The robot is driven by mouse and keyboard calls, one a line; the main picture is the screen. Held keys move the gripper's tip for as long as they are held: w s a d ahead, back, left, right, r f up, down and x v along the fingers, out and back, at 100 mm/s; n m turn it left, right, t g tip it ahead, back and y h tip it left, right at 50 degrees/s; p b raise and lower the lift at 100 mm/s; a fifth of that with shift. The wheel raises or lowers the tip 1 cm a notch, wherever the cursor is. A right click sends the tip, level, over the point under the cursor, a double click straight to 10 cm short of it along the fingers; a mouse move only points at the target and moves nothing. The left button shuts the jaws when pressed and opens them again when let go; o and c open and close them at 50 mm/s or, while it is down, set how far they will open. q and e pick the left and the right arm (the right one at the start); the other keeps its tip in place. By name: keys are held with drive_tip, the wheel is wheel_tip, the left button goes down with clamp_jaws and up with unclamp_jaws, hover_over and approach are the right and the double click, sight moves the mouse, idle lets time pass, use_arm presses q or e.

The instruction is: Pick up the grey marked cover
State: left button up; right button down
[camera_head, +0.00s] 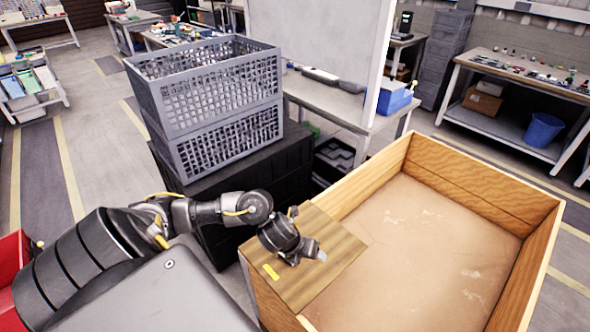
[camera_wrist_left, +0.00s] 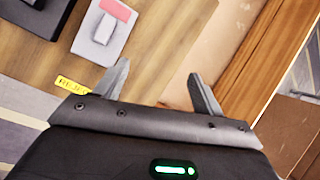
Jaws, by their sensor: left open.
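In the left wrist view a light grey flat piece with a pink-red patch and a raised grey block, which fits the grey marked cover (camera_wrist_left: 105,30), lies on a wooden board (camera_wrist_left: 170,30). It is at the top, beyond and left of my left gripper (camera_wrist_left: 160,76). The gripper is open, with nothing between its fingers. In the head view my left gripper (camera_head: 304,252) is over the wooden board (camera_head: 335,262); I cannot clearly make out the cover there. My right gripper is not in view.
A yellow label (camera_wrist_left: 72,85) lies on the board beside the left finger. A dark object (camera_wrist_left: 36,14) is at the wrist view's top left. A wooden-walled bin (camera_head: 425,235) with a bare floor is right of the board. Grey crates (camera_head: 208,85) are stacked behind my arm.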

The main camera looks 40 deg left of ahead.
use_arm(q)
drive_tip(key=a+r+m+g+y, duration=0.15)
drive_tip(key=a+m, duration=0.25)
drive_tip(key=a, duration=0.4)
drive_tip(key=x, duration=0.4)
drive_tip(key=shift+d+f+b, duration=0.15)
drive_tip(key=shift+f+b, duration=0.2)
drive_tip(key=shift+b, duration=0.05)
drive_tip(key=shift+s+x, duration=0.2)
drive_tip(key=shift+x, duration=2)
drive_tip(key=shift+w+f+t, duration=0.25)
drive_tip(key=shift+f, duration=0.2)
drive_tip(key=c, duration=0.8)
drive_tip(key=shift+o, duration=0.2)
drive_tip(key=shift+r, duration=0.15)
